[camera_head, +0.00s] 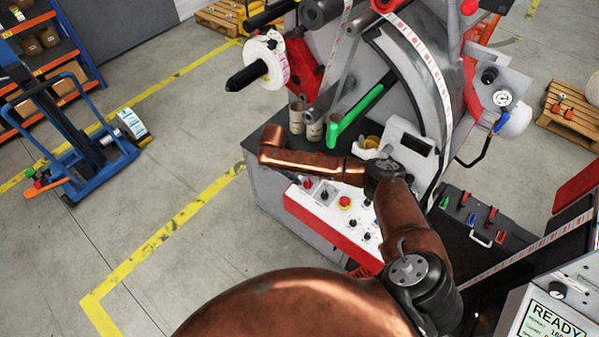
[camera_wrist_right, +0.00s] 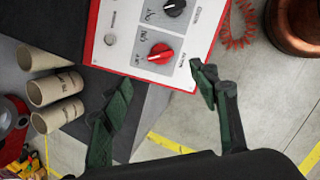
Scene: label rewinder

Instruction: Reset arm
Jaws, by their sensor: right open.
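My right gripper (camera_wrist_right: 162,76) shows in the right wrist view with its two dark green fingers spread apart and nothing between them. Its fingertips point toward the lower edge of the red-edged control panel (camera_wrist_right: 148,52). A red knob (camera_wrist_right: 160,53) and a black knob (camera_wrist_right: 174,7) are on the panel. In the head view my copper arm reaches up over the machine, partly covering the control panel (camera_head: 322,222). I cannot make out the right gripper there. My left gripper is in neither view.
Cardboard cores (camera_wrist_right: 54,86) stand left of the panel, near the green bar (camera_head: 357,110). A red coiled cable (camera_wrist_right: 238,24) hangs beside the panel. A blue lift cart (camera_head: 87,165) stands at left. The floor between it and the machine is clear.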

